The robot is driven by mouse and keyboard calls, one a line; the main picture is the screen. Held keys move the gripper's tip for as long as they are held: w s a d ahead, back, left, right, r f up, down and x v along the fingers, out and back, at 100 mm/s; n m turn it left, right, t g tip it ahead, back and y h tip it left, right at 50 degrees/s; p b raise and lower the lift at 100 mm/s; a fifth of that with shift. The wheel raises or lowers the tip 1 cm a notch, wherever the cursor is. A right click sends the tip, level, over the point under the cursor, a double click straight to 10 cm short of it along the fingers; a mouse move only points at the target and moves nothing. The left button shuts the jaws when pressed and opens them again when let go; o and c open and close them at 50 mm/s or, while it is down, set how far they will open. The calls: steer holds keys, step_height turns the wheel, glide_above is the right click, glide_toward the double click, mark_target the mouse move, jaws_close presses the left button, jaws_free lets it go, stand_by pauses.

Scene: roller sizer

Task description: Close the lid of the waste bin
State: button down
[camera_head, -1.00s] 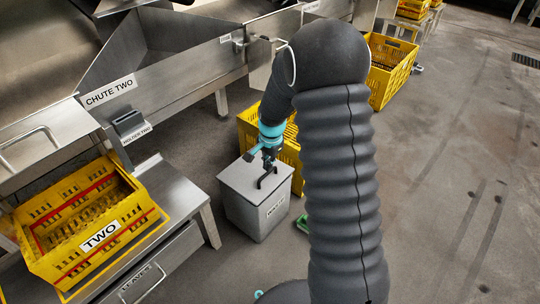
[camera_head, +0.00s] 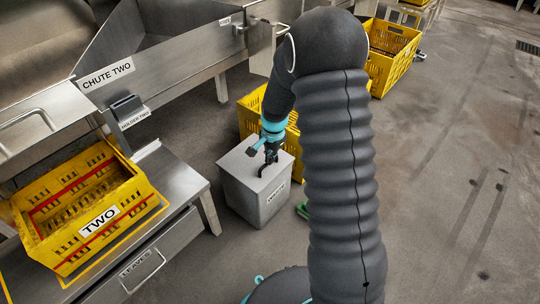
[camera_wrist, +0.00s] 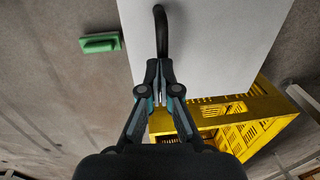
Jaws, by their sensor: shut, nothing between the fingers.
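The waste bin (camera_head: 243,200) is a grey box on the floor with a WASTE label on its front. Its pale flat lid (camera_head: 236,163) lies level across the top and looks closed. A black bent handle (camera_wrist: 161,28) shows on the lid in the wrist view. My gripper (camera_head: 268,159) is over the lid, pointing down. In the wrist view its fingertips (camera_wrist: 159,66) are together and empty, beside the near end of the handle. I cannot tell whether they touch it. My arm hides part of the area right of the bin.
A yellow crate (camera_head: 250,103) stands close behind the bin; it also shows in the wrist view (camera_wrist: 250,132). A green object (camera_wrist: 100,43) lies on the floor beside the bin. A steel bench with crate TWO (camera_head: 150,200) is at left. Open floor (camera_head: 450,180) lies to the right.

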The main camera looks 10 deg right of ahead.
steer(key=shift+s, duration=0.1)
step_height(320, 180, up, 14)
steer(key=s+d+p, duration=0.1)
steer(key=s+p, duration=0.1)
steer(key=p, duration=0.1)
steer(key=shift+d+f+p, duration=0.15)
steer(key=shift+d+p, duration=0.05)
steer(key=shift+p, duration=0.1)
steer(key=shift+s, duration=0.1)
steer(key=s+a+r+n+t+p, duration=0.1)
steer(key=s+r+n, duration=0.4)
steer(key=s+r, duration=0.5)
steer(key=s+r+n+t, duration=0.3)
steer(key=s+r, duration=0.6)
steer(key=s, duration=0.8)
steer(key=n, duration=0.2)
steer(key=shift+s+a+r+n+t+h+p, duration=0.3)
steer(key=shift+s+a+r+n+p, duration=0.05)
steer(key=shift+s+n, duration=0.05)
